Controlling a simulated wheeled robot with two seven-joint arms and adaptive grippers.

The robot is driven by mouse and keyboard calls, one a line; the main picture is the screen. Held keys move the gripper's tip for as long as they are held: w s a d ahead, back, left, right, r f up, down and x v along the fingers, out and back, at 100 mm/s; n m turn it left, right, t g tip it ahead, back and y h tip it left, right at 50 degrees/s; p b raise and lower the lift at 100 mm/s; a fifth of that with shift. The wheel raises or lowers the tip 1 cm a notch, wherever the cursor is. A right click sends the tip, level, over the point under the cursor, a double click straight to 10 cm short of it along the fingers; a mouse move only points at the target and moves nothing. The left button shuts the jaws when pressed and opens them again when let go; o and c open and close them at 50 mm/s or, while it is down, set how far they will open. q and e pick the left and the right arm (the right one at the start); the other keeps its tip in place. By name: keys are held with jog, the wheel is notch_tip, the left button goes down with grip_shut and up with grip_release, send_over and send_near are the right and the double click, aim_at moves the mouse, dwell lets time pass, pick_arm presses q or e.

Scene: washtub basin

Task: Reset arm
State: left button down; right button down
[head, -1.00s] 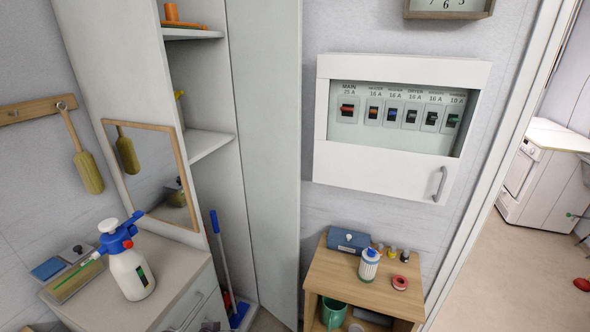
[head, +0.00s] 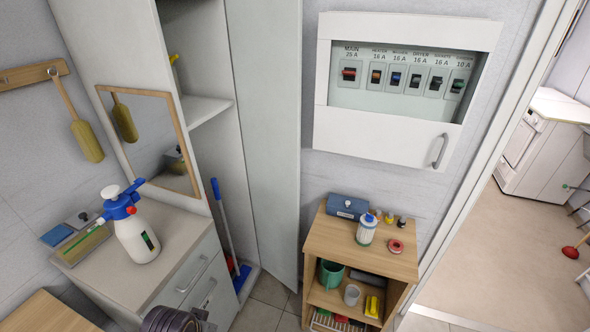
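A dark grey rounded part (head: 172,320) shows at the bottom edge, in front of the white drawer cabinet; it looks like a piece of my own arm. No fingertips of either gripper are in the head view, so I cannot see whether they are open or shut. The breaker box (head: 392,148) hangs on the wall with its row of switches uncovered and its handle at the lower right.
A white drawer cabinet (head: 185,243) carries a spray bottle (head: 133,235). A tall cupboard door (head: 262,140) stands open. A small wooden shelf unit (head: 335,236) stands below the breaker box. A wooden surface (head: 48,314) is at the lower left. Floor (head: 470,262) is free through the doorway.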

pick_arm(q)
jog(key=s+f+g, duration=0.1)
jog(key=s+f, duration=0.1)
jog(key=f, duration=1.4)
jog(key=s+f, duration=0.2)
jog(key=f, duration=1.5)
jog(key=s+a+f, duration=0.2)
jog(key=s+f, duration=0.7)
jog(key=s, duration=0.1)
jog(key=s+a+f+g, duration=0.1)
jog(key=s+a+f, duration=0.1)
jog(key=s+f, duration=0.7)
jog(key=shift+s, duration=1.2)
